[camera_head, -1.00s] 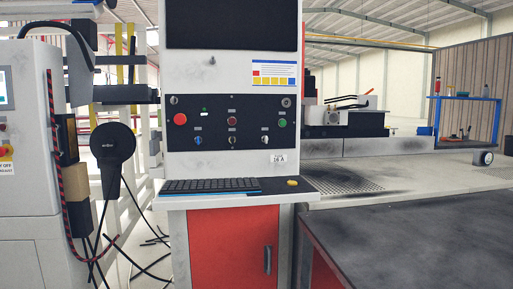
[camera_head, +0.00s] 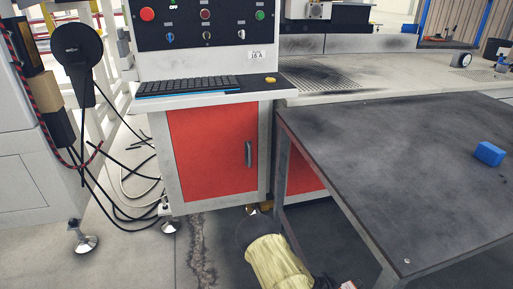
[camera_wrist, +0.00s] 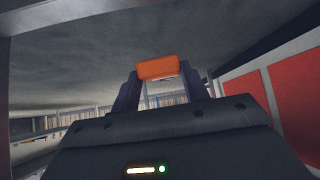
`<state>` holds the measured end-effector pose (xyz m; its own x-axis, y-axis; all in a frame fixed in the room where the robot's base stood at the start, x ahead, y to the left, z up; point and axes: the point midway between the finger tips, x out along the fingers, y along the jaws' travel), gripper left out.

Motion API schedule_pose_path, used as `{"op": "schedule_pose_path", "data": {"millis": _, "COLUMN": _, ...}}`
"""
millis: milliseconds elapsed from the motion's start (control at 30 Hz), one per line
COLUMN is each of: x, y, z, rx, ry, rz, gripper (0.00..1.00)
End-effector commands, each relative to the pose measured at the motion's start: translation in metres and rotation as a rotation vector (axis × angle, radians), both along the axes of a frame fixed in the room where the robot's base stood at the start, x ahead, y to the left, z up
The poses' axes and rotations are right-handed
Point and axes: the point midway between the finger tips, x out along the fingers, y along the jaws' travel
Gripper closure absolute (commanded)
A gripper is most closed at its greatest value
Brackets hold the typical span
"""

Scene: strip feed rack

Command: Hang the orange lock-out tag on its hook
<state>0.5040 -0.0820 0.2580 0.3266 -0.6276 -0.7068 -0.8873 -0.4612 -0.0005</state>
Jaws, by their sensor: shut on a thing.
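The orange tag (camera_wrist: 158,67) is a small block-like piece in the wrist view. It is held between the two dark fingers of my gripper (camera_wrist: 158,75), which is shut on it. Only one face of the tag shows; the rest is hidden. The tag cannot be made out in the head view. The hook cannot be made out in either view now.
Cables (camera_head: 125,190) hang to the floor on the left.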

Motion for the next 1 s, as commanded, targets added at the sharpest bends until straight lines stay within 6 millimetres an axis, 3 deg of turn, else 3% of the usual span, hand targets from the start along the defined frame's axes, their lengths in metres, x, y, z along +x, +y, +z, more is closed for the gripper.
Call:
{"op": "schedule_pose_path", "data": {"millis": 33, "x": 0.005, "y": 0.01, "z": 0.033, "rx": 0.003, "ry": -0.005, "rz": 0.023, "gripper": 0.81}}
{"op": "schedule_pose_path", "data": {"millis": 267, "x": 0.008, "y": 0.043, "z": 0.138, "rx": 0.003, "ry": -0.003, "rz": 0.105, "gripper": 0.81}}
{"op": "schedule_pose_path", "data": {"millis": 500, "x": -0.012, "y": 0.073, "z": 0.241, "rx": 0.003, "ry": -0.002, "rz": 0.17, "gripper": 0.81}}
{"op": "schedule_pose_path", "data": {"millis": 600, "x": -0.022, "y": 0.079, "z": 0.265, "rx": 0.002, "ry": 0.0, "rz": 0.185, "gripper": 0.81}}
{"op": "schedule_pose_path", "data": {"millis": 700, "x": -0.028, "y": 0.082, "z": 0.276, "rx": 0.0, "ry": 0.001, "rz": 0.192, "gripper": 0.81}}
{"op": "schedule_pose_path", "data": {"millis": 1000, "x": -0.029, "y": 0.081, "z": 0.276, "rx": 0.0, "ry": 0.001, "rz": 0.192, "gripper": 0.81}}
